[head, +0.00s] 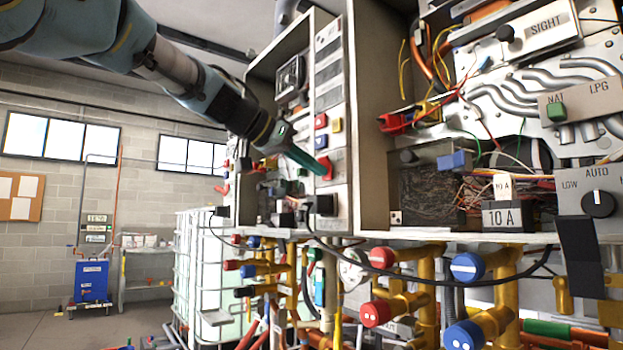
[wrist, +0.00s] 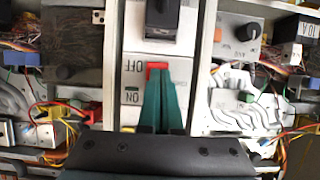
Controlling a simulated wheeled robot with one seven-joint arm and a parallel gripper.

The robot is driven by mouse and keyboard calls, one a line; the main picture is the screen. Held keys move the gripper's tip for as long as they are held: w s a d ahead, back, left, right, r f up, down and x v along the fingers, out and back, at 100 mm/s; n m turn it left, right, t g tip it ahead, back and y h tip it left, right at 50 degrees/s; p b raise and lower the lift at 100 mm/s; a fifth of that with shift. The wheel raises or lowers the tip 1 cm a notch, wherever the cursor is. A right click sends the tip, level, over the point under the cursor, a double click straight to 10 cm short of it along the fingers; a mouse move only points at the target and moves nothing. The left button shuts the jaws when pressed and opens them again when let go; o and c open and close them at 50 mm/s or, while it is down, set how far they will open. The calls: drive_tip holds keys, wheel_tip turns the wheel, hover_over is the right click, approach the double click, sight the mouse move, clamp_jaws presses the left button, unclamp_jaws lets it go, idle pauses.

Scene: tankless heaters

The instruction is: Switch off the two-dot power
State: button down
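A red switch (wrist: 157,67) sits on a pale panel in the wrist view, beside sideways OFF and ON lettering; it is at the OFF end of its slot. In the head view the red switch (head: 327,168) shows at the lower part of the narrow middle panel. My gripper (head: 322,170) has green fingers, closed together, with their tips at or very near this switch. In the wrist view the gripper (wrist: 161,72) covers part of the switch and the panel below it. I cannot tell whether the tips touch it. No two-dot mark is readable on the switch.
Other red and yellow buttons (head: 337,125) sit just above the switch. An open heater box with wiring and a 10 A block (head: 502,217) stands right. Valve knobs, including a red one (head: 381,257), and pipes lie below. A caged white tank (head: 195,260) stands behind left.

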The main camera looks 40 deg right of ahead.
drive_tip(key=shift+d+r, duration=0.1)
drive_tip(key=shift+r, duration=0.05)
drive_tip(key=shift+s+r+p, duration=0.1)
drive_tip(key=shift+r+p, duration=0.35)
drive_tip(key=shift+r, duration=0.4)
drive_tip(key=shift+s+r, duration=0.1)
